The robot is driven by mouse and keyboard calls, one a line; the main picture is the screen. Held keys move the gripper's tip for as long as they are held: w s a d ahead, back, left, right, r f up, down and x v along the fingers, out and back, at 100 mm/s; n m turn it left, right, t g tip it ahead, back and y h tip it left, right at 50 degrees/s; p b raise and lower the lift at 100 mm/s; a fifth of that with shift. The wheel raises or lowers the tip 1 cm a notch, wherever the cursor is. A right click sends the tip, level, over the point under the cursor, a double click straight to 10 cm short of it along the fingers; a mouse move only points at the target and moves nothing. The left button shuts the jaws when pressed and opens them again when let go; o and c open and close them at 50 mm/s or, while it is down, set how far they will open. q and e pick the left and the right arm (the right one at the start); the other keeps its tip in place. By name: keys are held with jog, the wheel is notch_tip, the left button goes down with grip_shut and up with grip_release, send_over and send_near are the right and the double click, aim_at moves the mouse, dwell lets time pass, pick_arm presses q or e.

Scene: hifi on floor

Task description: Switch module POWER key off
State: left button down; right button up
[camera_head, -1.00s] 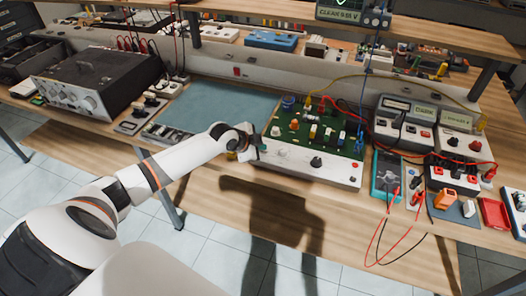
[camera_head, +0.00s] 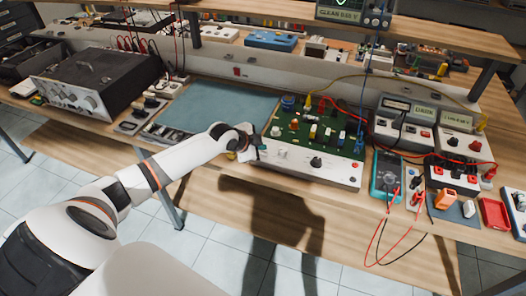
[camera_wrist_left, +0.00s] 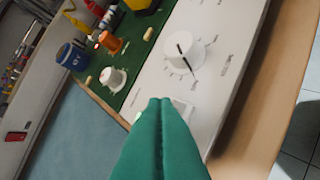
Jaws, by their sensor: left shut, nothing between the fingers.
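The module (camera_head: 330,172) is a green circuit board with a white front panel, standing at the front of the bench in the head view. A pale rectangular key (camera_wrist_left: 183,106) sits on the panel, partly hidden behind my green fingers. I cannot read its label or tell its position. My left gripper (camera_head: 257,150) is shut and empty at the panel's left end. In the left wrist view its fingertips (camera_wrist_left: 160,101) are over or against the key's edge; contact is unclear. My right gripper is out of view.
A blue-grey mat (camera_head: 215,105) lies left of the module. A black amplifier (camera_head: 95,80) stands further left. A teal multimeter (camera_head: 386,175) with red and black leads lies to the right. A wooden bench strip is clear in front of the module.

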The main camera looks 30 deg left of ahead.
pick_arm(q)
jog(key=shift+f, duration=0.2)
jog(key=shift+f, duration=0.25)
dwell(0.5)
jog(key=shift+r+p, duration=0.3)
jog(key=shift+r, duration=0.15)
notch_tip(320, 180, up, 6)
jog(key=p, duration=0.5)
dwell(0.5)
